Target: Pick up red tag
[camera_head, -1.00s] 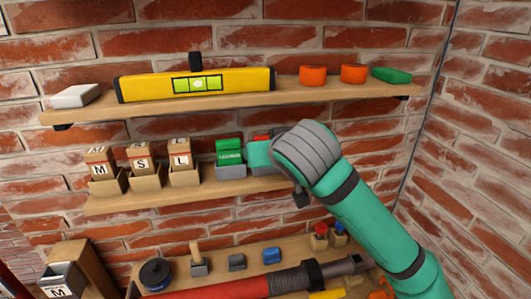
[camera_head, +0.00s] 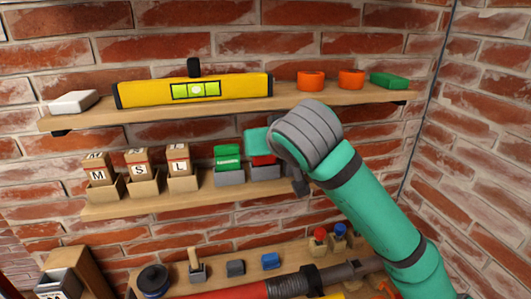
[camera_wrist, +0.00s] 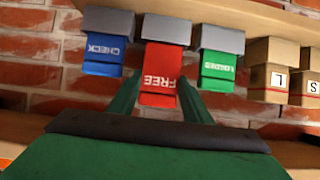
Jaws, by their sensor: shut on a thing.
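The red tag (camera_wrist: 162,80), marked FREE, sits between the two green fingers of my gripper (camera_wrist: 158,92) in the wrist view, and the fingers are shut on it. Its other end meets or overlaps a grey holder (camera_wrist: 166,29); I cannot tell whether it is clear of it. In the head view my gripper (camera_head: 258,141) is in front of the middle shelf and hides the upper part of the tag. A red strip of the tag (camera_head: 263,160) shows below the gripper, just above the grey holder (camera_head: 265,173).
A green tag (camera_head: 227,153) stands in a holder to the left, and a blue tag (camera_wrist: 101,54) is on the other side. Boxes marked M, S and L line the middle shelf (camera_head: 140,205). The upper shelf (camera_head: 225,102) with a yellow level (camera_head: 150,91) is overhead.

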